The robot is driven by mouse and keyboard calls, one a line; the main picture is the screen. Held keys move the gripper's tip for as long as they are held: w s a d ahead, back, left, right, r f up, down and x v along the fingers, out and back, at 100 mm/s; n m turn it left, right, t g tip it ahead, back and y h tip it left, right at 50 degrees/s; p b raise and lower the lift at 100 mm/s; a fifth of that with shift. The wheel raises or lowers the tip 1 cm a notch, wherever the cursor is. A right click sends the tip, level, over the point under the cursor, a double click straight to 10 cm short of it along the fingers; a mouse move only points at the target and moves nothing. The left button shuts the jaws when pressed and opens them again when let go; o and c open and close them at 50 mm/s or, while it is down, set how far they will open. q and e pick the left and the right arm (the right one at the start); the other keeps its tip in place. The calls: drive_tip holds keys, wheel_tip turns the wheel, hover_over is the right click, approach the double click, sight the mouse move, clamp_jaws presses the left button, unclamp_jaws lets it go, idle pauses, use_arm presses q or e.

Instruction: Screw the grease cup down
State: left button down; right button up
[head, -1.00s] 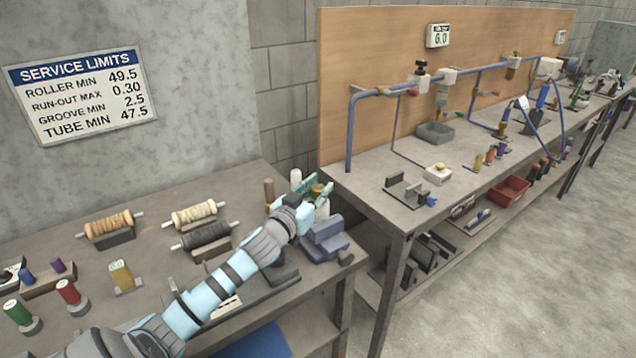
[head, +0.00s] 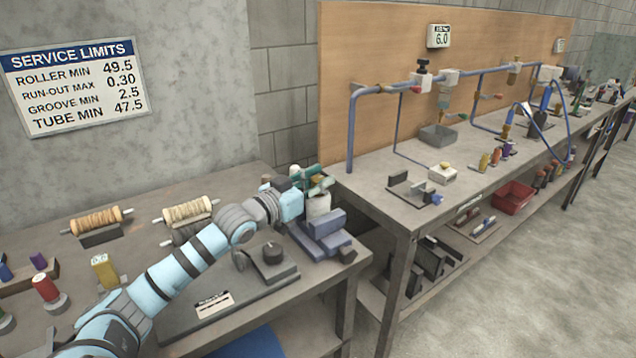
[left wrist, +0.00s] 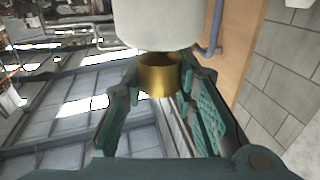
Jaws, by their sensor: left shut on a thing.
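My left gripper (head: 314,182) is at the right end of the near bench, above the blue-grey blocks. In the left wrist view its dark green fingers (left wrist: 158,100) are shut on a short brass cylinder (left wrist: 159,75), which looks like the grease cup. A pale, wider cylinder (left wrist: 160,22) meets the brass piece in the picture; it also shows in the head view under the gripper (head: 318,206). Whether the two are joined cannot be told. My right gripper is not in view.
Blue-grey blocks (head: 322,238) and a black round knob (head: 272,252) on a flat plate stand close to the arm. Wound rollers (head: 97,221) lie at the left. The piped bench (head: 385,205) stands to the right, across a narrow gap.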

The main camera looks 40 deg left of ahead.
sight(318, 177)
use_arm(q)
drive_tip(key=c, duration=1.3)
unclamp_jaws()
wheel_tip(318, 177, up, 10)
